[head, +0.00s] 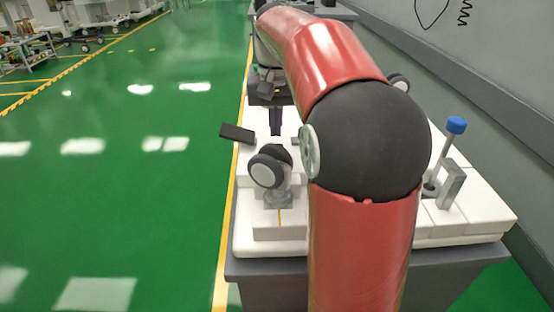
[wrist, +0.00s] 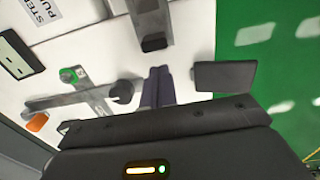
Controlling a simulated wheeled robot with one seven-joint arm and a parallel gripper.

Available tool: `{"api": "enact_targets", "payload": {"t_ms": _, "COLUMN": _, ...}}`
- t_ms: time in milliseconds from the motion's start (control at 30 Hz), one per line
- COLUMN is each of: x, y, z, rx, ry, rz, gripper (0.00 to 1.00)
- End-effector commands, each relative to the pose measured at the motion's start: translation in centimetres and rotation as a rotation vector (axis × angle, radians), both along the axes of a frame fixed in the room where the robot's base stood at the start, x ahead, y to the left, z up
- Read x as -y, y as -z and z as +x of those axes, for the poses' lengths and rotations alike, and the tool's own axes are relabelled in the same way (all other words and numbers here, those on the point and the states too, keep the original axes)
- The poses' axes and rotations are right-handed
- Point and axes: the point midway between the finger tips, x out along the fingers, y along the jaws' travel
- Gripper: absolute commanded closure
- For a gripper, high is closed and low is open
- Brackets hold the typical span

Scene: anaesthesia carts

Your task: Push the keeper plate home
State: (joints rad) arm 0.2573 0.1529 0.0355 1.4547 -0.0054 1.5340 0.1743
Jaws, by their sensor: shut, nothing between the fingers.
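My gripper (wrist: 157,87) is shut with its fingers together and nothing between them. In the head view its fingers (head: 276,122) point down over the white cart top, partly behind my arm. In the wrist view a grey metal plate with a black end (wrist: 152,26) lies beyond the fingertips, beside a printed label (wrist: 45,10). It may be the keeper plate; I cannot be sure. A black flat block (wrist: 225,76) is right of the fingers; it also shows in the head view (head: 237,133) at the cart's left edge. Contact with the fingers is not clear.
Grey bars (wrist: 85,97) with a green knob (wrist: 68,75) and an orange tip (wrist: 37,122) lie left of the fingers. A black round knob (head: 268,168) stands nearer, a blue-capped lever (head: 456,125) at right. The green floor (head: 130,190) is open at left; a wall runs along the right.

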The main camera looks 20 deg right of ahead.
Motion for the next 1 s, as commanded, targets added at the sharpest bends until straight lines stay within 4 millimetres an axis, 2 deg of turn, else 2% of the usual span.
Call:
{"api": "enact_targets", "payload": {"t_ms": 433, "x": 0.0, "y": 0.1, "z": 0.0, "rx": 0.0, "ry": 0.0, "rz": 0.0, "gripper": 1.0}}
{"api": "enact_targets", "payload": {"t_ms": 1000, "x": 0.0, "y": 2.3, "z": 0.0, "rx": 0.0, "ry": 0.0, "rz": 0.0, "gripper": 1.0}}
